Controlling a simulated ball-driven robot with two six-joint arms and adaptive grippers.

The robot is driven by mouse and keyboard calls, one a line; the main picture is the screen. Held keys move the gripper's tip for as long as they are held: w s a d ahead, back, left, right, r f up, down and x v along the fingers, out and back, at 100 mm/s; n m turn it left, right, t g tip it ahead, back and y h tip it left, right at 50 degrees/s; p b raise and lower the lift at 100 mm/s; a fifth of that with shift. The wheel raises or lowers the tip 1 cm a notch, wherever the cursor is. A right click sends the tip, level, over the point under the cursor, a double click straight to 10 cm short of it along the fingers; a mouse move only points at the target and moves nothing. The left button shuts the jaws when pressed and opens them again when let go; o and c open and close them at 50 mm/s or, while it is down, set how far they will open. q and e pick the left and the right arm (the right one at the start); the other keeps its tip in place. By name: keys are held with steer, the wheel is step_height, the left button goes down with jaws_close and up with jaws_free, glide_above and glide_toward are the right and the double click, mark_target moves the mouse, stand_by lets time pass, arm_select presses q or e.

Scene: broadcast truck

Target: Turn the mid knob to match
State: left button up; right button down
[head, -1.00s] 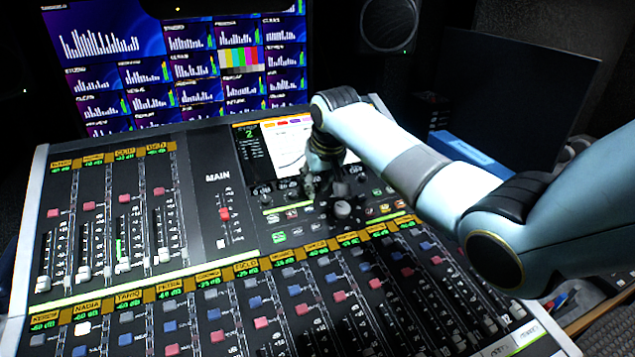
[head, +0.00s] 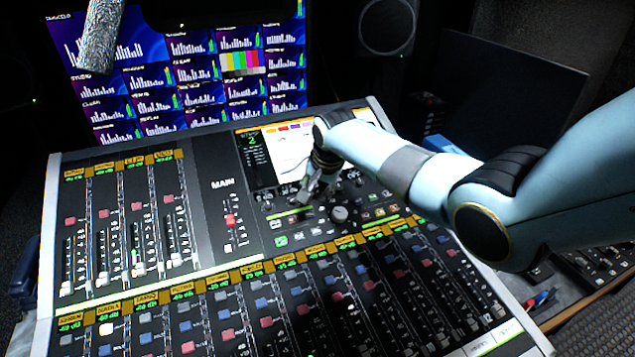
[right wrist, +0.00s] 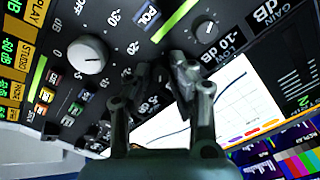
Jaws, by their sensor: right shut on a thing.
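My right gripper (head: 307,194) reaches down to the knob row just below the mixer's small screen (head: 275,158). In the right wrist view its two fingers (right wrist: 160,75) are close together on the panel, shut on what looks like the mid knob, which they hide. The low knob (right wrist: 205,28), grey with a pointer, is free beside the fingers. A larger grey knob (right wrist: 88,53) with a printed scale stands apart on the other side. It also shows in the head view (head: 339,214). The screen in the wrist view (right wrist: 228,98) carries a dark curve. My left gripper is out of view.
The mixing desk (head: 195,268) fills the front with faders and coloured buttons. A monitor wall (head: 180,75) stands behind it. A grey, rough-surfaced cylinder (head: 100,38) hangs at upper left. A speaker (head: 387,25) and a dark panel (head: 505,95) stand at right rear.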

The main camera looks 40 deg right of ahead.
steer(key=shift+m+p, duration=0.55)
steer(key=shift+m, duration=0.75)
steer(key=shift+m, duration=0.3)
steer(key=c, duration=1.2)
jaws_free()
steer(key=d+v, duration=0.1)
steer(key=v, duration=1.1)
steer(key=shift+a, duration=0.45)
steer(key=shift+f, duration=0.1)
